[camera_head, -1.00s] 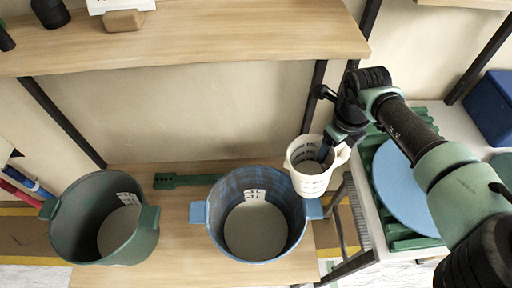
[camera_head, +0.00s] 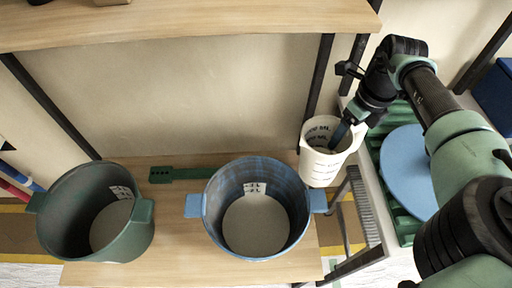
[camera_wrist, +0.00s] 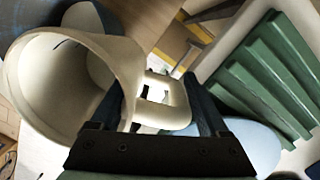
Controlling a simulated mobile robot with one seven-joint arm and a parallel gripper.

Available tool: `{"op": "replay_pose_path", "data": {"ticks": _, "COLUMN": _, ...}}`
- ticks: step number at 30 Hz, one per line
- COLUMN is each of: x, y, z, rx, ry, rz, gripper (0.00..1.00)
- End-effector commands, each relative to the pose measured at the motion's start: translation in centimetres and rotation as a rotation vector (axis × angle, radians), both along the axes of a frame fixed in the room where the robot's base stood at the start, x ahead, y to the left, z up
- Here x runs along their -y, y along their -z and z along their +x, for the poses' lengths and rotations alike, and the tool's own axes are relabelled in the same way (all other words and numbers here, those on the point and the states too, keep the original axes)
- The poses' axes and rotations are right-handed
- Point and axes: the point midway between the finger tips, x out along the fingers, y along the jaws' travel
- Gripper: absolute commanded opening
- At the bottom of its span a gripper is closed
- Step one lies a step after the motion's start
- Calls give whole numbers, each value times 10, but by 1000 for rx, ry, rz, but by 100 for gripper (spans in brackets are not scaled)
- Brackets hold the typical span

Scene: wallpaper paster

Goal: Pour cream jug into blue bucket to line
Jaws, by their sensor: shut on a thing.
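The cream jug (camera_head: 319,166) has dark volume marks and hangs above and right of the blue bucket's right handle. My gripper (camera_head: 346,132) is shut on the jug at its handle side; the jug's handle (camera_wrist: 178,103) lies between the fingers (camera_wrist: 157,108) in the wrist view. The jug looks nearly upright, its mouth facing up. In the wrist view its inner wall (camera_wrist: 60,85) looks bare; its bottom is not clear. The blue bucket (camera_head: 289,190) stands on the lower wooden shelf, with a white marked label inside and a flat grey surface at its bottom.
A dark green bucket (camera_head: 62,200) stands to the left on the same shelf. A green flat tool (camera_head: 190,173) lies behind the buckets. Right are a green slatted rack (camera_head: 398,222) and a light blue disc (camera_head: 404,170). An upper wooden shelf (camera_head: 180,22) overhangs behind.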

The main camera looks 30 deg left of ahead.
Motion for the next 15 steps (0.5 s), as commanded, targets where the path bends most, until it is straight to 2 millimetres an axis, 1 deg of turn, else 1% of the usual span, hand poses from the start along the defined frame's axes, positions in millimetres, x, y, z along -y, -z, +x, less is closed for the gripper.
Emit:
{"op": "replay_pose_path", "data": {"ticks": 10, "x": 2, "y": -4, "z": 1, "rx": 3, "ry": 2, "rz": -3, "gripper": 0}}
{"op": "replay_pose_path", "data": {"ticks": 15, "x": 1, "y": -21, "z": 1, "rx": 3, "ry": 2, "rz": -3, "gripper": 0}}
